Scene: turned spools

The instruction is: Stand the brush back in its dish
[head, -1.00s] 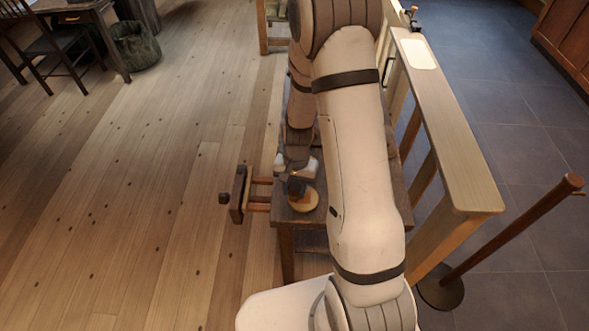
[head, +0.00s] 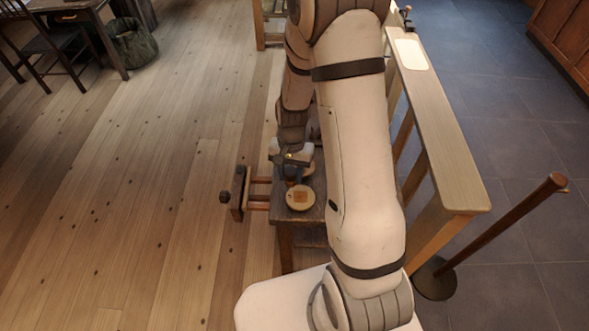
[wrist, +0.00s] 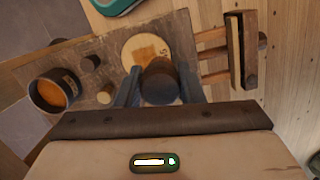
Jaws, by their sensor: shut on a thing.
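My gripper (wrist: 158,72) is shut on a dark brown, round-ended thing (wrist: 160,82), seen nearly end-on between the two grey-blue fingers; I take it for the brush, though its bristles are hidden. In the head view my gripper (head: 291,172) is low over the small bench, just behind a pale round dish (head: 300,197) with an orange-brown square patch. In the wrist view the held thing covers the near part of this pale dish (wrist: 134,42). A dark round pot (wrist: 36,92) with orange contents stands to the left. I cannot tell which is the brush's dish.
The small dark bench (head: 314,213) carries a vise (head: 238,193) on its left side. A teal object (wrist: 112,5) shows at the top. A wooden railing (head: 440,130) runs along the right.

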